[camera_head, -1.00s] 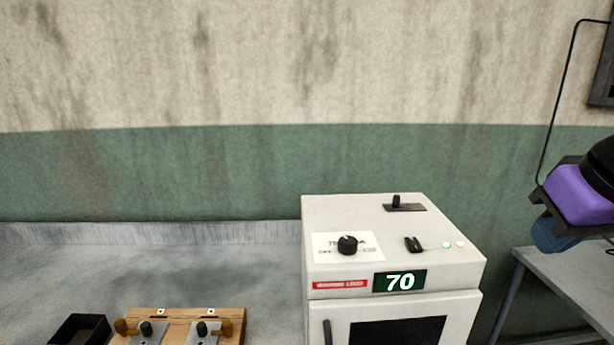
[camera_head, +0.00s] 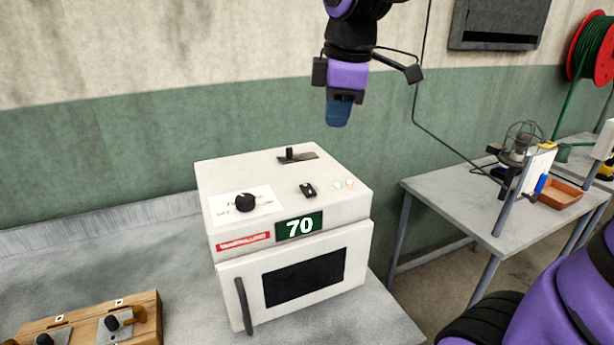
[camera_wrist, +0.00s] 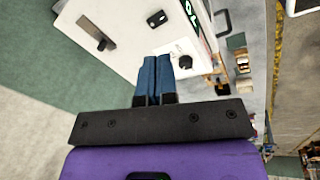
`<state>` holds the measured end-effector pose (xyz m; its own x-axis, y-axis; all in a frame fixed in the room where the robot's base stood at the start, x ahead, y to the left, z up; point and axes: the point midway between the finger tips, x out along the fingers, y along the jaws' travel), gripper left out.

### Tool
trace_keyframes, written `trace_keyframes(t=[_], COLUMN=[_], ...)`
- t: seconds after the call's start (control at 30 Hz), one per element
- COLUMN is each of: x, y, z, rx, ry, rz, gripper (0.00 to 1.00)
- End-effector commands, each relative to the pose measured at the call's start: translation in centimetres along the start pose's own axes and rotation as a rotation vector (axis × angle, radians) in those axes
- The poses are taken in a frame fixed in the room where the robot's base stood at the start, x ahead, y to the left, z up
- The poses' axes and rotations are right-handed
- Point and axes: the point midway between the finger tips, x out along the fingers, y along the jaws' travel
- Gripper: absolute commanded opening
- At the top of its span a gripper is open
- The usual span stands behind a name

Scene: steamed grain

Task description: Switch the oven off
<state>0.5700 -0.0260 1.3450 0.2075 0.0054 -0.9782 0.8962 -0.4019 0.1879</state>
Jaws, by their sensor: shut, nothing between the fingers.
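The white oven (camera_head: 345,255) stands on the grey bench. A green display on its front reads 70. Its top holds a round black knob (camera_head: 245,203) on a white label, a small black rocker switch (camera_head: 308,190), two small pale lights (camera_head: 343,183) and a black slider lever (camera_head: 290,155) in a slot. My gripper (camera_head: 338,116) is shut and empty, above and behind the oven top, apart from it. In the wrist view the shut blue fingers (camera_wrist: 155,62) show over the oven, with the rocker switch (camera_wrist: 156,19), the lever (camera_wrist: 101,42) and the knob (camera_wrist: 185,62) beyond.
A wooden board with knobs (camera_head: 95,322) lies at the lower left of the bench. A grey table (camera_head: 455,200) stands to the right with a caged lamp (camera_head: 522,140) and an orange tray (camera_head: 560,193). A gap separates bench and table. The oven's door is shut.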

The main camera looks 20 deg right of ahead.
Motion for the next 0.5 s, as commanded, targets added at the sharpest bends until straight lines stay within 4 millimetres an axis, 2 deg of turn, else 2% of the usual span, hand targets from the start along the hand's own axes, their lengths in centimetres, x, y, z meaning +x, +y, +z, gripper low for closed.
trace_keyframes(t=[0.2, 0.5], x=[1.3, 2.0], y=[2.5, 3.6], z=[-2.9, -4.1], rx=[-0.278, -0.415], ry=[-0.020, -0.023], rz=[-0.059, -0.085], gripper=[0.00, 0.00])
